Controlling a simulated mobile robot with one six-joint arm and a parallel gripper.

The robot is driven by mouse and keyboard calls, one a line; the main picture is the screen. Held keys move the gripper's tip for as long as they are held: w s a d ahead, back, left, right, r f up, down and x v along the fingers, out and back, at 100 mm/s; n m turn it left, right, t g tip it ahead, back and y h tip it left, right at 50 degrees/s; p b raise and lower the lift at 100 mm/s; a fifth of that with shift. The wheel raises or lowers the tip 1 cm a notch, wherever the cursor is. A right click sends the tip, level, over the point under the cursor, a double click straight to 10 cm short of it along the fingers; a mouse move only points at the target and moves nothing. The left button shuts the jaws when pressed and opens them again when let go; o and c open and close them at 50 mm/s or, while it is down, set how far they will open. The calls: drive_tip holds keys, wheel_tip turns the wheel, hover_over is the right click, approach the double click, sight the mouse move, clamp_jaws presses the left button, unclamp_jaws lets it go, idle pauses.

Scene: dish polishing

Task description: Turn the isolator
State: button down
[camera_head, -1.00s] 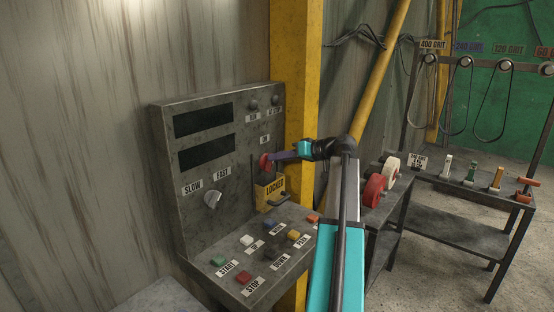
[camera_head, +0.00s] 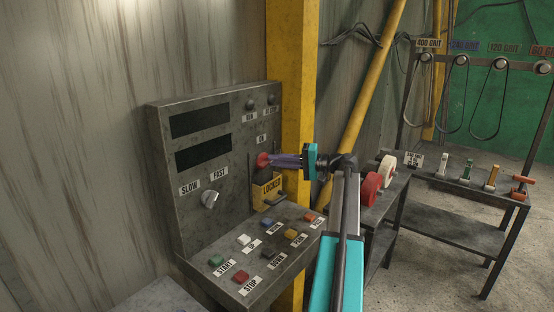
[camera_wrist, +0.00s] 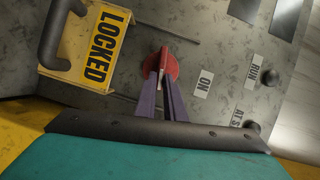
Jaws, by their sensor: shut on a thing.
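The isolator (camera_head: 262,160) is a red round knob on the upright face of the grey control panel, below its ON label (camera_head: 262,139). In the wrist view the isolator (camera_wrist: 173,68) is a red disc with a raised grip bar across it. My gripper (camera_head: 270,160) reaches it from the right. Its two purple fingers (camera_wrist: 162,88) are shut on the grip bar. The fingers hide part of the knob.
Several coloured buttons sit on the sloping desk below. A speed knob (camera_head: 209,198) is to the left. A yellow post (camera_head: 298,80) stands right behind the panel.

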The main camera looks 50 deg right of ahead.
drive_tip(key=shift+d+f+m+t, duration=0.1)
drive_tip(key=shift+f+m+t, duration=0.2)
drive_tip(key=shift+m, duration=0.7)
drive_tip(key=c, duration=1.8)
unclamp_jaws()
drive_tip(key=shift+c, duration=0.2)
drive_tip(key=b+v, duration=0.2)
drive_tip(key=v, duration=1.2)
drive_tip(key=shift+b, duration=0.35)
drive_tip(key=shift+w+d+f, duration=0.1)
drive_tip(key=shift+f, duration=0.05)
